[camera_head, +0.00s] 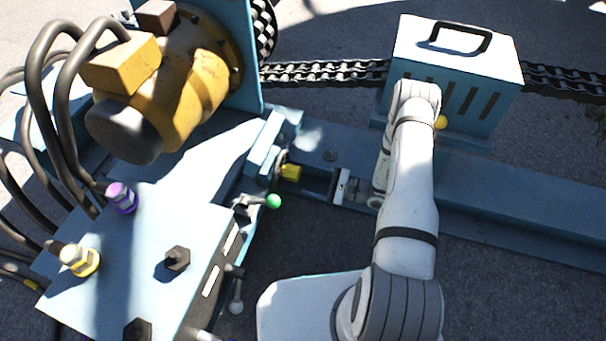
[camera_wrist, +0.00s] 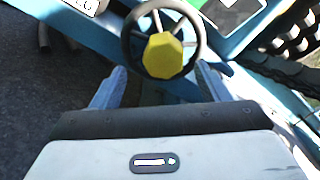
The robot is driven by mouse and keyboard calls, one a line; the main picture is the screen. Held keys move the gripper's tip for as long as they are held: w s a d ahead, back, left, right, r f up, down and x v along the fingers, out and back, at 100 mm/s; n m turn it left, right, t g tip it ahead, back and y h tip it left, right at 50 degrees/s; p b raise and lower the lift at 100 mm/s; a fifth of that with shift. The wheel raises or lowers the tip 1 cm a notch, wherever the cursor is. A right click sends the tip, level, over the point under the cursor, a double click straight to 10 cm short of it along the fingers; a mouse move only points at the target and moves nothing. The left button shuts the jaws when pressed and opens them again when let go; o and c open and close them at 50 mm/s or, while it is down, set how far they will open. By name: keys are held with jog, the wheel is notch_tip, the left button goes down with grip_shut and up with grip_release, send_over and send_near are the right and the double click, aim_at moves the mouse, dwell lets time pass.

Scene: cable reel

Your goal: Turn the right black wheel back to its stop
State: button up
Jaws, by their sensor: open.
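A black wheel (camera_wrist: 127,38) with a yellow faceted hub (camera_wrist: 163,56) shows at the top middle of the wrist view. My gripper (camera_wrist: 160,84) is open, with one finger to the lower left of the wheel and one to the lower right. The hub lies between and beyond the fingertips, and nothing is held. I cannot tell whether a finger touches the rim.
A blue box with a black handle (camera_head: 457,61) stands behind my arm, with a chain (camera_head: 325,72) beside it. A yellow motor (camera_head: 178,98), hoses and a valve block (camera_head: 130,255) with a green-knobbed lever (camera_head: 273,201) are on the left. Bare ground lies at the lower right.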

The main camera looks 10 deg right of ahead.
jog(key=shift+s+d, duration=0.15)
jog(key=shift+d, duration=0.15)
